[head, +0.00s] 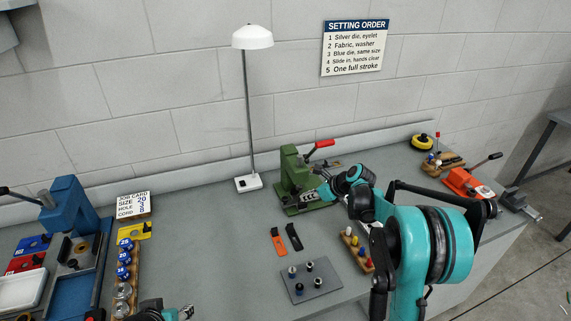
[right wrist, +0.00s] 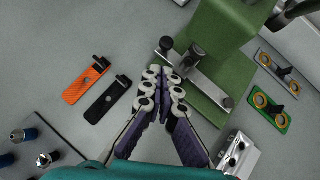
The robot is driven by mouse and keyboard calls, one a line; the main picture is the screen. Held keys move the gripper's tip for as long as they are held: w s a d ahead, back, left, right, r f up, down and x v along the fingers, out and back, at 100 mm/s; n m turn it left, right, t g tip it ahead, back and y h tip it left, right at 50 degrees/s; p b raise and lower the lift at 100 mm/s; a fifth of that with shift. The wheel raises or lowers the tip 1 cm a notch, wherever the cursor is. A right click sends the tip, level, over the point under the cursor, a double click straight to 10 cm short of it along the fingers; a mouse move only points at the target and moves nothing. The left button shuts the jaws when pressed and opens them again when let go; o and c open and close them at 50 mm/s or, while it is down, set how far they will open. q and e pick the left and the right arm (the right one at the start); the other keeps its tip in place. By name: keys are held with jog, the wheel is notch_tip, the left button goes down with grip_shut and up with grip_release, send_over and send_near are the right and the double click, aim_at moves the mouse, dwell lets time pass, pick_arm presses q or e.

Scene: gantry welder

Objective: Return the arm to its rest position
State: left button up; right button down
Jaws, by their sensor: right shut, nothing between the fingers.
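My right arm reaches in from the right in the head view. Its gripper (head: 324,191) is at the green press (head: 293,170), partly blending with it. In the right wrist view, the right gripper (right wrist: 165,76) has its fingers together with nothing between them. The fingertips lie in front of the base of the green press (right wrist: 225,82); whether they touch it I cannot tell. Part of my left arm shows at the bottom edge of the head view, and its fingers are out of frame.
A grey plate with dies (head: 318,288) and a wooden rack (head: 353,250) are nearer. A white lamp (head: 249,182) stands behind. A blue press (head: 72,225) is at left.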

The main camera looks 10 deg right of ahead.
jog(key=s+a+r+n+h, duration=0.1)
jog(key=s+a+r+n, duration=0.1)
jog(key=s+r+n, duration=0.35)
jog(key=s+a+r+n+h, duration=0.25)
jog(key=s+n, duration=0.45)
jog(key=s, duration=0.4)
jog(key=s+f+n+h, duration=0.2)
jog(key=s+f+n, duration=0.1)
jog(key=s+n, duration=1.2)
jog(key=s, duration=0.4)
jog(key=shift+s+n, duration=0.25)
jog(key=shift+n, duration=0.1)
jog(key=shift+d, duration=0.1)
